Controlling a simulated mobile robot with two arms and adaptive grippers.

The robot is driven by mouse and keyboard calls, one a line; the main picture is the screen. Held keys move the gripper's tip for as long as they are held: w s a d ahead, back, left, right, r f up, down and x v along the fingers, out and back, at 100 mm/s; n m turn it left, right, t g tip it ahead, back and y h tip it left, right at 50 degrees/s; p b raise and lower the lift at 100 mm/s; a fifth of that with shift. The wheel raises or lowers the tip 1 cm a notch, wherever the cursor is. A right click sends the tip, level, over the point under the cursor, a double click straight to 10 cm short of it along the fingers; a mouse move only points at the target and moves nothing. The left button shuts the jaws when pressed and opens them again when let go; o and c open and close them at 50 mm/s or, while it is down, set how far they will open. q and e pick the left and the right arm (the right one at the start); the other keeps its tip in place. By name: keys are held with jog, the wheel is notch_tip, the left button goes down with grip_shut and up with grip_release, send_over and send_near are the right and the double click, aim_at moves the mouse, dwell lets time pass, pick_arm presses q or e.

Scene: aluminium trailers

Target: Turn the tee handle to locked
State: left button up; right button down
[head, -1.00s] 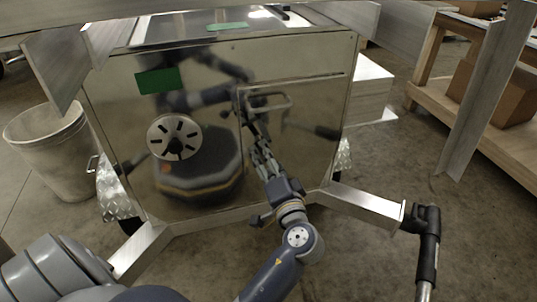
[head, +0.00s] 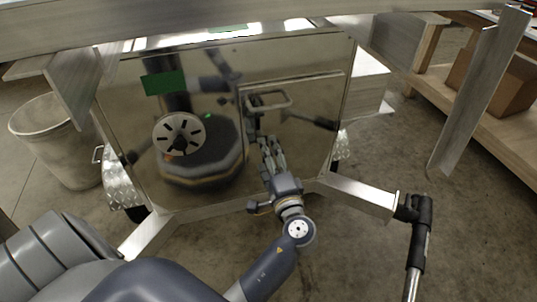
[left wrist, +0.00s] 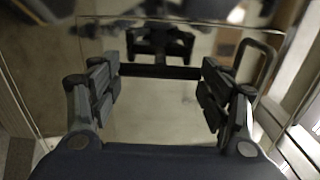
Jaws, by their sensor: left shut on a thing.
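The tee handle (left wrist: 165,72) is a dark bar lying across between the fingers of my left gripper (left wrist: 160,90) in the left wrist view. A short dark stem goes from it toward the shiny metal panel. My left gripper (head: 270,146) is shut on the tee handle, its fingers at the two ends of the bar. In the head view the fingers and dark reflections hide most of the handle. The shiny front panel (head: 215,85) mirrors my arm and base. My right gripper is in neither view.
A silver grab handle (head: 268,100) stands out just above my gripper. A slotted round disc (head: 177,135) is to the left. Trailer frame rails (head: 360,195) run below, with a black fitting (head: 416,208) at right. Metal beams cross the top. A bin (head: 58,135) stands left.

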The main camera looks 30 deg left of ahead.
pick_arm(q)
jog(key=shift+w+a+r, duration=0.15)
jog(key=shift+a+r, duration=0.15)
jog(key=shift+r, duration=0.2)
jog(key=o, duration=1.1)
jog(key=shift+c, duration=0.2)
jog(key=shift+s+d+f, duration=0.45)
jog(key=shift+d+f, duration=0.15)
jog(key=shift+d, duration=0.05)
jog(key=shift+s+d+f, duration=0.4)
jog(key=shift+d+f, duration=0.15)
jog(key=shift+d, duration=0.1)
jog(key=shift+c, duration=0.5)
jog(key=o, duration=0.3)
jog(key=s+d, duration=0.1)
jog(key=s+d+r, duration=0.2)
jog(key=s+d, duration=0.1)
jog(key=shift+d, duration=0.1)
jog(key=shift+w+a+f, duration=0.2)
jog(key=shift+a+f, duration=0.05)
jog(key=shift+f, duration=0.05)
